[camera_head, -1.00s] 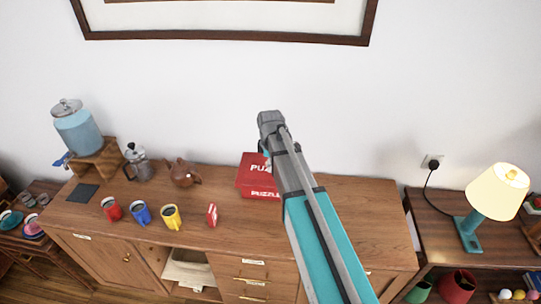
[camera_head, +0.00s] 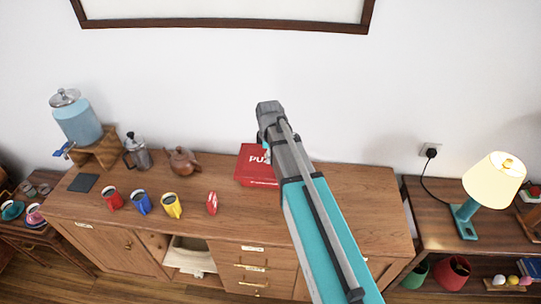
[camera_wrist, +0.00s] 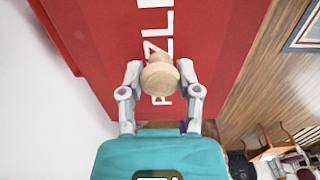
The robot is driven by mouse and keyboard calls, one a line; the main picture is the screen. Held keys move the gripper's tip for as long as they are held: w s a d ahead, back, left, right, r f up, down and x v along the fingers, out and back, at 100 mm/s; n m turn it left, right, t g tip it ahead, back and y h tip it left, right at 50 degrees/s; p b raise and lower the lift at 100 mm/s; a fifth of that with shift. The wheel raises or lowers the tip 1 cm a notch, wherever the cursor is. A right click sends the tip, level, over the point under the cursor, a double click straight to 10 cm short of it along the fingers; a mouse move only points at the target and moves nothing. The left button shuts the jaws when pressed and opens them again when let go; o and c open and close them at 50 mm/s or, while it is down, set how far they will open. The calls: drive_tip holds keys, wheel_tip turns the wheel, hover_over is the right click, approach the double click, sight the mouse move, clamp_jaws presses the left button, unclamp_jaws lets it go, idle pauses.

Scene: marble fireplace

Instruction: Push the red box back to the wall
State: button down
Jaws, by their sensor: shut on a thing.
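The red puzzle box (camera_head: 247,169) lies on the wooden sideboard (camera_head: 330,203), toward its back edge near the white wall. My arm hides the box's right part, so the gap to the wall cannot be judged exactly. In the wrist view the box's red face with white lettering (camera_wrist: 105,45) fills much of the picture. My gripper (camera_wrist: 160,72) is shut on a round, pale wooden knob (camera_wrist: 160,76), in front of the lettering. Whether the knob is fixed to the box cannot be told.
A teapot (camera_head: 183,160) and moka pot (camera_head: 138,153) stand left of the box. Red (camera_head: 113,199), blue (camera_head: 142,203) and yellow (camera_head: 172,206) mugs and a small red item (camera_head: 212,203) stand nearer the front. A lamp (camera_head: 490,183) stands on the right table.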

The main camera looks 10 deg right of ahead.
drive_tip(key=shift+w, duration=0.15)
drive_tip(key=w+d+f+b, duration=0.2)
drive_tip(key=w, duration=1.1)
drive_tip(key=shift+w, duration=0.4)
drive_tip(key=shift+f+b, duration=0.3)
wheel_tip(320, 180, down, 8)
drive_tip(key=b, duration=0.7)
drive_tip(key=shift+b, duration=0.35)
drive_tip(key=shift+f+b, duration=0.9)
drive_tip(key=shift+b, duration=0.1)
idle(2.4)
drive_tip(key=shift+c, duration=1.1)
unclamp_jaws()
drive_tip(key=shift+r, duration=0.1)
